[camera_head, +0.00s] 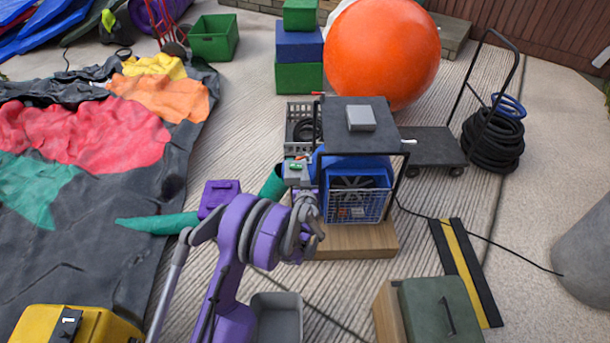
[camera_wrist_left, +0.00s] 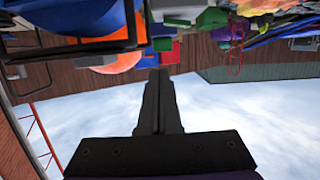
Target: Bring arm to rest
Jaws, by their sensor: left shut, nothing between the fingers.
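My left arm (camera_head: 236,240), purple with grey joint rings, rises from the bottom of the head view and bends to the right. Its wrist end is in front of the blue blower unit, and the fingers are hard to make out there. In the left wrist view my left gripper (camera_wrist_left: 160,75) is shut, its two dark fingers together with nothing between them. The fingers stand against sky and a wooden fence, and the scene appears upside down. My right gripper is not in view.
A blower under a dark-topped cart frame (camera_head: 358,135) stands on a wooden base (camera_head: 375,240), close behind the arm. A grey bin (camera_head: 277,318) and dark green box (camera_head: 440,310) are in front. The deflated castle (camera_head: 80,240) lies left.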

